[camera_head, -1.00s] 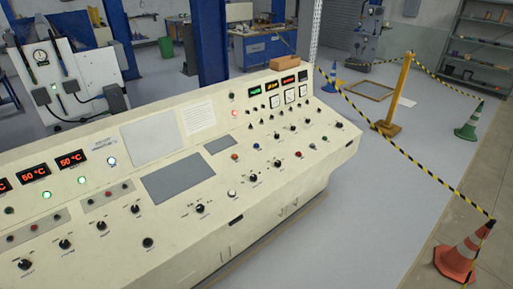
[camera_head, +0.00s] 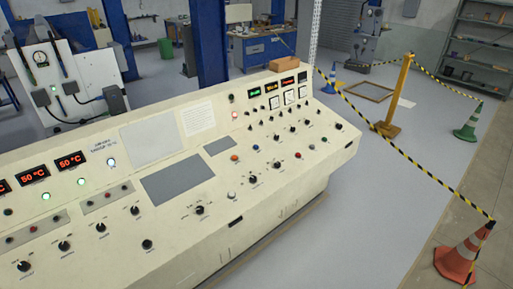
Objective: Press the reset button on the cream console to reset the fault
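The cream console (camera_head: 300,185) runs from the lower left to the middle of the head view, with a sloped top of knobs, buttons and lamps. An orange button (camera_head: 234,158), a blue button (camera_head: 256,146), a white button (camera_head: 231,195) and a red button (camera_head: 298,155) sit on its right half. The labels are too small to read, so I cannot tell which is the reset button. Neither of my grippers is in view.
Red "50 °C" displays (camera_head: 70,161) are on the console's left. A brown block (camera_head: 283,66) rests on its far top edge. Striped tape on a yellow post (camera_head: 396,95) and an orange cone (camera_head: 461,255) borders the right. Grey floor (camera_head: 365,215) beside the console is clear.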

